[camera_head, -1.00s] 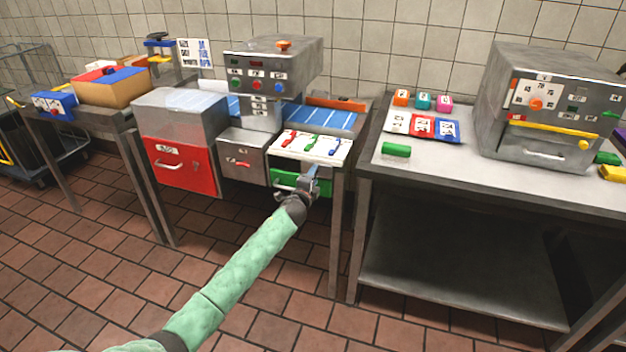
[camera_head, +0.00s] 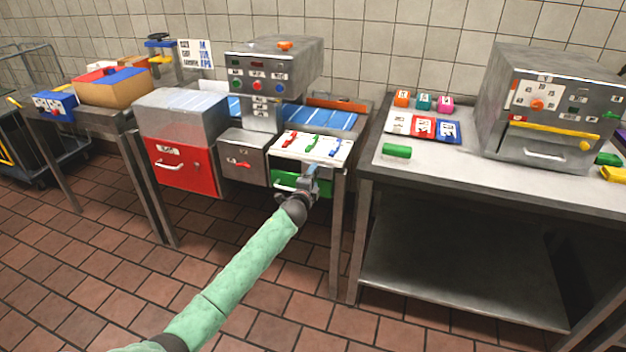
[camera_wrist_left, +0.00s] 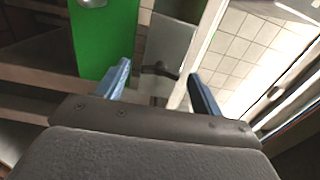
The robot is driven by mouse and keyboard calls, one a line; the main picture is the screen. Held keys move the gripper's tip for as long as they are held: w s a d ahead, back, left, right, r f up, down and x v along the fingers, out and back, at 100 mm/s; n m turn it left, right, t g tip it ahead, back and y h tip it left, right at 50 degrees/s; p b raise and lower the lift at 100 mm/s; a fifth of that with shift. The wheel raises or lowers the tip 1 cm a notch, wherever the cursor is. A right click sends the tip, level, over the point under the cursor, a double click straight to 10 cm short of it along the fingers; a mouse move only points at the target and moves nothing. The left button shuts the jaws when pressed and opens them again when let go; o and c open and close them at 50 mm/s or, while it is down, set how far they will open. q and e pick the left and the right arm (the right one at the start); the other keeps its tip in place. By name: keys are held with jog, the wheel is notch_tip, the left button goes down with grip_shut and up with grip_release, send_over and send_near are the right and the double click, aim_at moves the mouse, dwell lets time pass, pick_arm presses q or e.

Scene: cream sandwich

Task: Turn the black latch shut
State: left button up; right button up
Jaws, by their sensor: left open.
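The black latch (camera_wrist_left: 158,70) is a small dark bar on a grey panel (camera_wrist_left: 172,38) in the left wrist view. It lies roughly crosswise in the picture, between the two blue fingers. My left gripper (camera_wrist_left: 158,84) is open, with one finger on each side of the latch. I cannot tell whether a finger touches it. In the head view my left gripper (camera_head: 311,172) is at the front of the green drawer unit (camera_head: 286,180), near its right end. The gripper hides the latch there. My right gripper is not in view.
The green front (camera_wrist_left: 106,38) stands close beside the left finger. A white board with coloured levers (camera_head: 312,147) lies above the gripper. A table leg (camera_head: 336,240) is just right of it. A red cabinet (camera_head: 180,167) stands left. The tiled floor below is clear.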

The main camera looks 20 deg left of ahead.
pick_arm(q)
jog(key=shift+s, duration=0.1)
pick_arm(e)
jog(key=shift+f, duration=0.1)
pick_arm(q)
jog(key=s+b, duration=0.1)
jog(key=s, duration=0.6)
jog(key=shift+s, duration=0.3)
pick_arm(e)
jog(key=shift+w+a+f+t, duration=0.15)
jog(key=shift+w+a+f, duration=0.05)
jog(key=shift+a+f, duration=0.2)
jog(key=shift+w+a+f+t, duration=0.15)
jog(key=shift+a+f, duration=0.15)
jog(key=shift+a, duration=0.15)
pick_arm(q)
jog(key=shift+a, duration=0.15)
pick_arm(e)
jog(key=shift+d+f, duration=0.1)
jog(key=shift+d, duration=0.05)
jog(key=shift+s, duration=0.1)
